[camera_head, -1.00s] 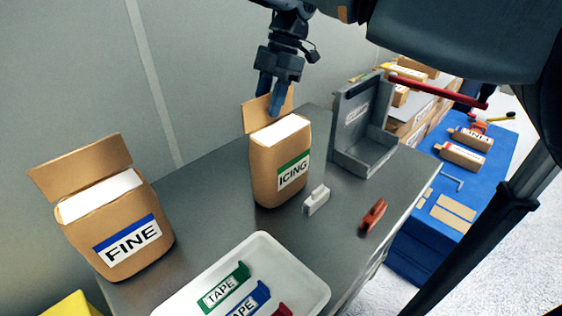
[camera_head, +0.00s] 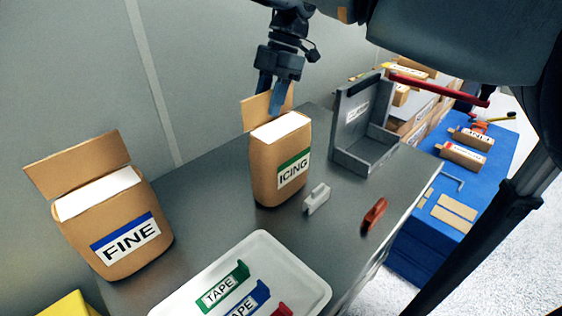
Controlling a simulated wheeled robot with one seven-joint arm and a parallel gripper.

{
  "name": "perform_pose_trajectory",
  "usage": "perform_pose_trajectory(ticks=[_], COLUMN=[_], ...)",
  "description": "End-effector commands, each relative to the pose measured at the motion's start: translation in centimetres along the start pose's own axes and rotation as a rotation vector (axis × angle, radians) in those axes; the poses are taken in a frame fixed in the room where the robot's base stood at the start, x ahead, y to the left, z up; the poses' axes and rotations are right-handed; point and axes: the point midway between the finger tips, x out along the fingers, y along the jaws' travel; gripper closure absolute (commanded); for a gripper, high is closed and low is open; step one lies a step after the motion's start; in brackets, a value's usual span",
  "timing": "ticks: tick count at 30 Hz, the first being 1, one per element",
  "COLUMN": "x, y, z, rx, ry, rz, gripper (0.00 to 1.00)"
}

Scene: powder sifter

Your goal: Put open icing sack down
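The open icing sack (camera_head: 277,170) is a brown bag with a green-striped ICING label, a white top and a raised brown flap at its back. It is upright over the grey worktop (camera_head: 215,200), its base at or very near the surface; a small gap cannot be ruled out. My gripper (camera_head: 275,98) points down at the sack's back edge. Its blue fingers straddle the raised flap, one in front and one behind, and appear shut on it. The rear fingertip is hidden by the flap.
An open FINE sack (camera_head: 115,225) stands at left. A white tray (camera_head: 318,280) with tape holders is in front. A small white object (camera_head: 317,199), a red one (camera_head: 374,215) and a grey bracket (camera_head: 365,165) lie right. A blue table (camera_head: 425,235) is beyond.

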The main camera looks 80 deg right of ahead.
Motion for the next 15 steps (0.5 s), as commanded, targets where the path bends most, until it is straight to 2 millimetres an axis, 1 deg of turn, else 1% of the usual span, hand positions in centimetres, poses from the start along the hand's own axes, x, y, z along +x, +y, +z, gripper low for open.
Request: perform_pose_trajectory(ticks=[5, 15], x=[-0.02, -0.02], y=[0.00, 0.00], z=[-0.01, -0.01], rx=[0.000, 0.000], ry=[0.000, 0.000], rz=[0.000, 0.000], gripper=[0.64, 0.96])
